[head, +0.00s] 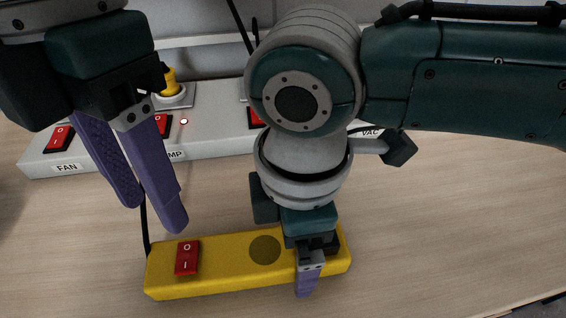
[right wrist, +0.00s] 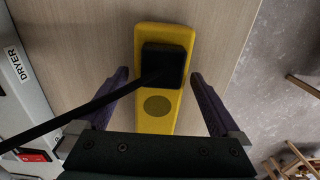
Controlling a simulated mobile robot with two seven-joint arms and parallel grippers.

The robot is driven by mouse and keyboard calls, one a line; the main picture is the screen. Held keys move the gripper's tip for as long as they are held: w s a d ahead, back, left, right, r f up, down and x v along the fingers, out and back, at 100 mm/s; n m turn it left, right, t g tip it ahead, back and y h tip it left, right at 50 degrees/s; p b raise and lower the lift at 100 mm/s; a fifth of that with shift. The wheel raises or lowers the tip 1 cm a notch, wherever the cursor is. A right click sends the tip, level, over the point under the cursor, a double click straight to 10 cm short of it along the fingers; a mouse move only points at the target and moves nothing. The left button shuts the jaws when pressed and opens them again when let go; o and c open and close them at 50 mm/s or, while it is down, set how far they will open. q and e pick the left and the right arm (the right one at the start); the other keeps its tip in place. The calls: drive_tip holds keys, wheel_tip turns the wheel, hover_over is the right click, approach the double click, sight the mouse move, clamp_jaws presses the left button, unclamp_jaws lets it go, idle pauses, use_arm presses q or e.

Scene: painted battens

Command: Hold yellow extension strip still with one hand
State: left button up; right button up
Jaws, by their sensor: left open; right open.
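The yellow extension strip (head: 220,272) lies on the table at the front in the head view. It has a red rocker switch (head: 187,258) near its left end and a dark round spot. The right wrist view shows the strip (right wrist: 150,122) with a black plug (right wrist: 163,64) and cord on it. My right gripper (head: 303,272) is over the strip's right part. In the right wrist view its open purple fingers (right wrist: 160,80) are on either side of the strip, with gaps. My left gripper (head: 152,212) is open and empty, behind the strip's left end.
A long grey panel (head: 213,146) with several red switches stands behind the strip, with FAN and VAC labels. A yellow knob (head: 169,82) is on it. The wooden table (head: 430,230) is clear at the right, up to its edge at the lower right.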

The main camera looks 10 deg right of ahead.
drive_tip(key=shift+f, duration=0.5)
drive_tip(key=shift+c, duration=0.2)
